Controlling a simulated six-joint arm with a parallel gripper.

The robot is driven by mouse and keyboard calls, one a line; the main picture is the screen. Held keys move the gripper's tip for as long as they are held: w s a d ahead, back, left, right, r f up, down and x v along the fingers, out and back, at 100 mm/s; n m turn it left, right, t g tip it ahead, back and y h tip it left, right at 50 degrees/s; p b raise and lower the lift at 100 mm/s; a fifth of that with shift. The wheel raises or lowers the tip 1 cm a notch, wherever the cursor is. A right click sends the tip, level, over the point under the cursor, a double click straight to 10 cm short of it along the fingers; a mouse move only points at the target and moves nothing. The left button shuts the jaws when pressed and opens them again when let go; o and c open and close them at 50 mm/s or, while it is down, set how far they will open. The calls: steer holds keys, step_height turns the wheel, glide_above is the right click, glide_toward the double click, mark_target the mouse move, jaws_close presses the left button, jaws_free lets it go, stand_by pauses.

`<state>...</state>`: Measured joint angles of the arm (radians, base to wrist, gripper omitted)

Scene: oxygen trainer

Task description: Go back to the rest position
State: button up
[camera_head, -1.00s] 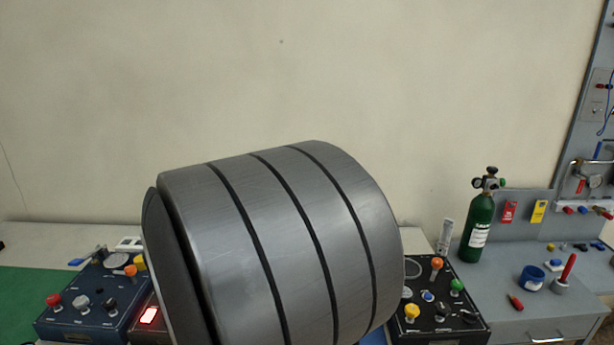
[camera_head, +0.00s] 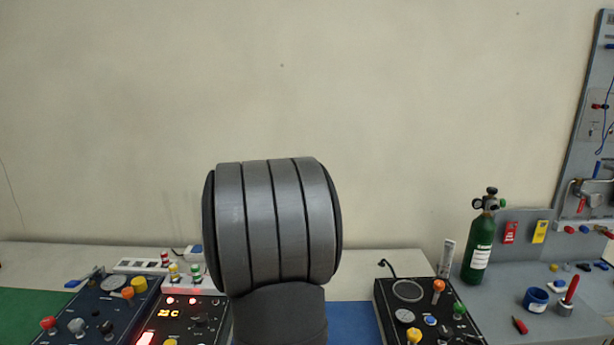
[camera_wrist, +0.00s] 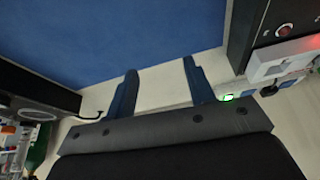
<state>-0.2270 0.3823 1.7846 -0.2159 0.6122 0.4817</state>
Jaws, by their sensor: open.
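My gripper (camera_wrist: 160,90) shows in the wrist view with its two dark blue fingers spread apart and nothing between them. It hangs over the pale table and the edge of a blue mat (camera_wrist: 130,30). In the head view my grey arm link fills the middle and hides the gripper. The oxygen trainer's green cylinder (camera_head: 479,246) stands upright at the right with a regulator (camera_head: 489,200) on top.
Control panels stand on both sides: a dark blue one (camera_head: 92,316) and a lit one (camera_head: 190,318) at left, a black one (camera_head: 415,300) at right. A blue cup (camera_head: 536,299) and a red-handled tool (camera_head: 569,291) are at far right.

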steer(key=shift+m, duration=0.6)
steer(key=shift+w+d+f, duration=0.1)
steer(key=shift+w+d, duration=0.4)
steer(key=shift+d, duration=0.25)
steer(key=shift+w+d+f, duration=0.1)
steer(key=shift+w+d, duration=0.35)
steer(key=shift+d, duration=0.25)
steer(key=shift+w+d+f, duration=0.1)
steer(key=shift+w+d, duration=0.4)
steer(key=shift+d, duration=0.25)
steer(key=shift+h, duration=0.3)
